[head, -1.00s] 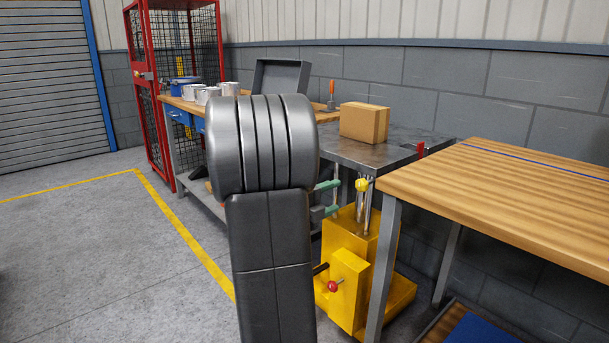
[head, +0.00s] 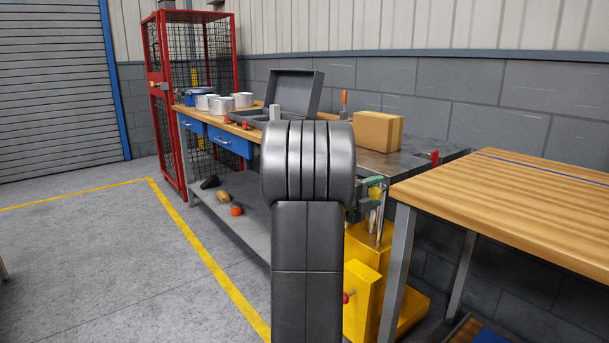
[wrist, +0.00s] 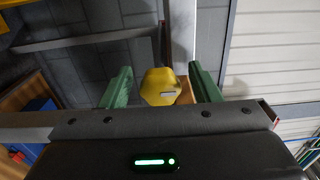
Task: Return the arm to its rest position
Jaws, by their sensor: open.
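My arm rises in the middle of the head view, its dark rounded joint in front of the workbench. My gripper (head: 372,190) shows only in part behind that joint, at its right side, as green fingers above the yellow machine. In the wrist view my gripper (wrist: 160,68) is open, with its two green fingers spread apart.
The yellow machine (head: 362,300) stands beside the wooden table (head: 520,190) at right. A cardboard box (head: 378,131) rests on the metal top. Floor at left is clear.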

